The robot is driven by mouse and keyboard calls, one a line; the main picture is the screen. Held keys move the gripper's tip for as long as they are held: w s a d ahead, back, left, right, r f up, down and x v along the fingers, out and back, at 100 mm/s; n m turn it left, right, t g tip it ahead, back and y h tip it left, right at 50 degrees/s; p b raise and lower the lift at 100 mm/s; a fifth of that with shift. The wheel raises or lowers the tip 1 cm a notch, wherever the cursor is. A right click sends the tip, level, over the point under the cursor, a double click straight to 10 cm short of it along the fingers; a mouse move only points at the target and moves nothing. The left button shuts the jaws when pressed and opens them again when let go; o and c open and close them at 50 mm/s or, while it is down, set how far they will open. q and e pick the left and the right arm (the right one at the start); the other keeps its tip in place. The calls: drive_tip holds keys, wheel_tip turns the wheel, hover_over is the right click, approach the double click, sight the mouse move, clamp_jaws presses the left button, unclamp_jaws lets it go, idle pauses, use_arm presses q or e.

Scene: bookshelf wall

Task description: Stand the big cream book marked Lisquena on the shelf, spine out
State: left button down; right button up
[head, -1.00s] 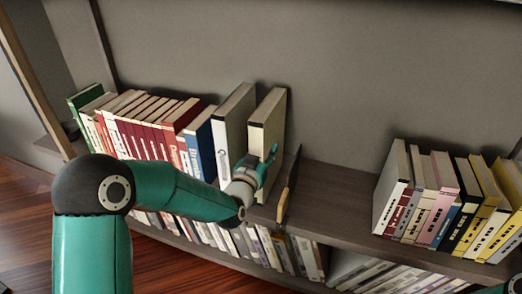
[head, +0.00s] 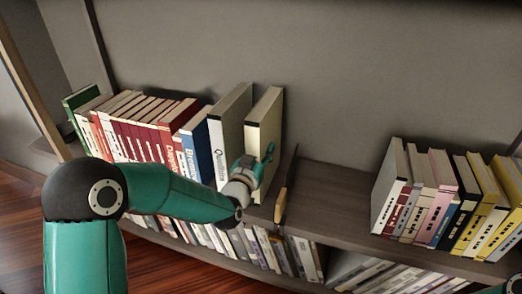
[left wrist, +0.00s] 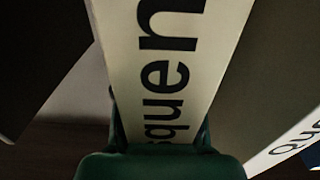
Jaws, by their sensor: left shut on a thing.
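The big cream book (head: 265,121) stands upright, or close to it, at the shelf, with its dark-topped edge facing me. My left gripper (head: 256,168) is shut on its lower front part. My right gripper is not in view.
A white book (head: 226,125) stands just left of the cream book, followed by blue and red books. A thin bookend (head: 287,185) stands close on the right. Bare shelf (head: 335,195) lies beyond it, up to another row of books (head: 440,200).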

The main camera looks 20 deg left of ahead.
use_arm(q)
drive_tip(key=shift+a+r, duration=0.1)
drive_tip(key=shift+r, duration=0.3)
drive_tip(key=c, duration=0.8)
unclamp_jaws()
drive_tip(key=shift+c, duration=0.2)
drive_tip(key=shift+o, duration=1.1)
drive_tip(key=shift+f, duration=0.1)
drive_tip(key=s, duration=1.2)
drive_tip(key=shift+f, duration=0.35)
drive_tip(key=shift+a, duration=0.1)
